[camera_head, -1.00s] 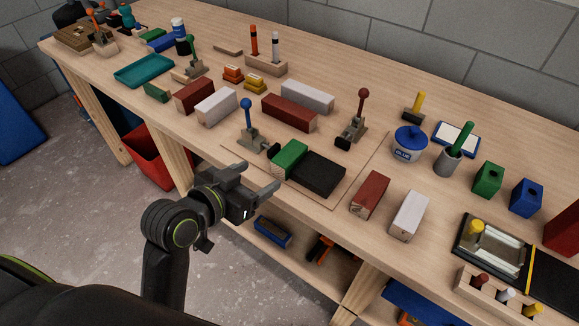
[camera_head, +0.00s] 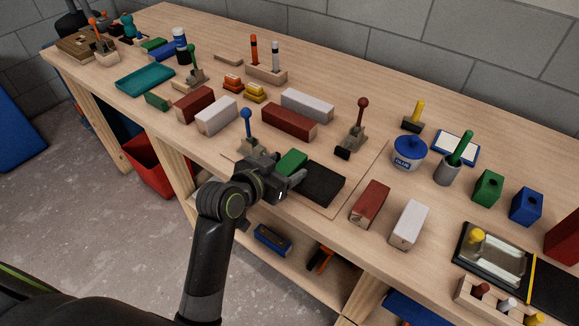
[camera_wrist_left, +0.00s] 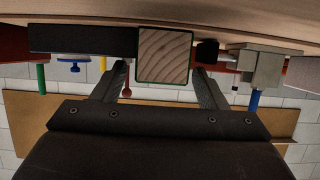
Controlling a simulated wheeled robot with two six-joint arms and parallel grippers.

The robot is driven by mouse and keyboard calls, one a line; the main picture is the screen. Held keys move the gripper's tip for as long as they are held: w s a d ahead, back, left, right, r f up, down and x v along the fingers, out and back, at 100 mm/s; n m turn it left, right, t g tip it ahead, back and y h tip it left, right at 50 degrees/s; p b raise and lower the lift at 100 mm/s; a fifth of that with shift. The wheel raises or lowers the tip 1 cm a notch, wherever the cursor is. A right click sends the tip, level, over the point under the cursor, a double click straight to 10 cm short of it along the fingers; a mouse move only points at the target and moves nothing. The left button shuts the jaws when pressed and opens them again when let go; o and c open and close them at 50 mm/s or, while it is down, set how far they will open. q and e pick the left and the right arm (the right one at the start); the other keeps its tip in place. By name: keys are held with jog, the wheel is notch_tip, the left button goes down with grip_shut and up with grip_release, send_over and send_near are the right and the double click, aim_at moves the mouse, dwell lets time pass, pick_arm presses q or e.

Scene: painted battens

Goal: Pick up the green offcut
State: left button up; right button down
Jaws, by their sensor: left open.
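The green offcut (camera_head: 292,160) is a short block on the board near the bench's front edge, left of a black block (camera_head: 322,184). In the left wrist view its bare wood end (camera_wrist_left: 164,57) faces the camera, rimmed in green. My left gripper (camera_head: 287,168) is open in front of that end and hides part of the offcut in the head view. In the wrist view the fingers (camera_wrist_left: 161,78) are spread either side of the end, with nothing between them held. My right gripper is not in view.
The blue-knobbed toggle clamp (camera_head: 248,134) stands close on the left of the offcut, and shows in the wrist view (camera_wrist_left: 259,70). The red-brown block (camera_head: 291,121) lies behind. Another red block (camera_head: 371,203) and a white block (camera_head: 409,224) lie to the right.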

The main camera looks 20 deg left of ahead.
pick_arm(q)
jog(key=c, duration=1.1)
